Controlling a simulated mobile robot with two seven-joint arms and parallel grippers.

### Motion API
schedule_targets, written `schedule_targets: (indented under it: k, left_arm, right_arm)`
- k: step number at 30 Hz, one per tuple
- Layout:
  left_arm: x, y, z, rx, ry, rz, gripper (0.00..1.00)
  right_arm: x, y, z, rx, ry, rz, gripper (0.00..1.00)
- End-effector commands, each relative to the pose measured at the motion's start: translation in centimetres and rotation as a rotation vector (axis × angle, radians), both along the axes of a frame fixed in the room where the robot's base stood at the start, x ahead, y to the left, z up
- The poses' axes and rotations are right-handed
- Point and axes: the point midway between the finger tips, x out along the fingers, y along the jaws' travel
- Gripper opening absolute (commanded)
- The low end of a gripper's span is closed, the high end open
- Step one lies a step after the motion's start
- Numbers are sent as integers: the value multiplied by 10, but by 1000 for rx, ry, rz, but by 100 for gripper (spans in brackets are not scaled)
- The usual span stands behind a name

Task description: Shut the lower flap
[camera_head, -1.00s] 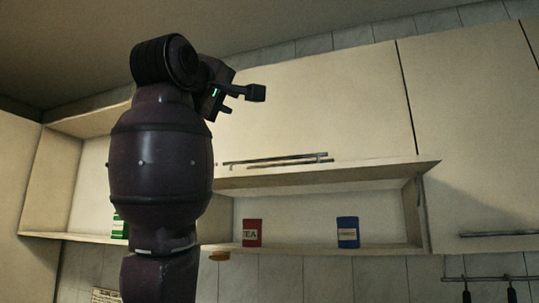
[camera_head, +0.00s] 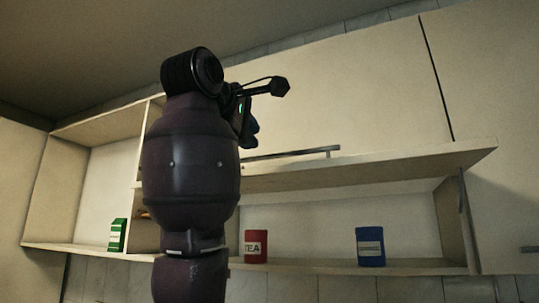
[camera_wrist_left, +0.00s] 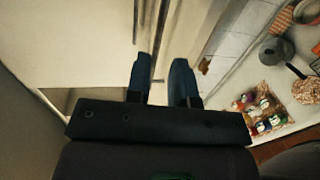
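The lower flap (camera_head: 370,172) is a cream panel that sticks out, raised, above the open compartment in the head view. A bar handle (camera_head: 290,153) shows just above its front edge; I cannot tell which flap carries it. My left gripper (camera_head: 268,90) is raised in front of the closed upper flap (camera_head: 350,95), above the lower flap's left part. In the left wrist view its dark fingers (camera_wrist_left: 161,75) are apart, with pale panel surfaces beyond them. I see nothing held between them. My arm hides the lower flap's left end. My right gripper is out of view.
In the compartment stand a red TEA tin (camera_head: 256,246) and a blue tin (camera_head: 370,246). A green box (camera_head: 117,235) stands on the left shelf. A closed cabinet (camera_head: 505,215) is at the right. Pots (camera_wrist_left: 276,50) show far below in the left wrist view.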

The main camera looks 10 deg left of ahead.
Motion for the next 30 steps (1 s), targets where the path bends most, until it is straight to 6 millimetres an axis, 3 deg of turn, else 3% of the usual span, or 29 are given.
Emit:
schedule_targets:
  k: [9, 15, 29, 30]
  left_arm:
    - [54, -13, -8, 2, 5, 0, 22]
    - [77, -18, -12, 2, 4, 0, 22]
    - [86, -21, -15, 1, 1, 0, 22]
    - [86, -21, -15, 1, 1, 0, 18]
  right_arm:
    - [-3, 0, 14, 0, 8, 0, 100]
    - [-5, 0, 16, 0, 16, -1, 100]
    - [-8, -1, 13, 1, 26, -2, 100]
    - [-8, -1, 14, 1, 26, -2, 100]
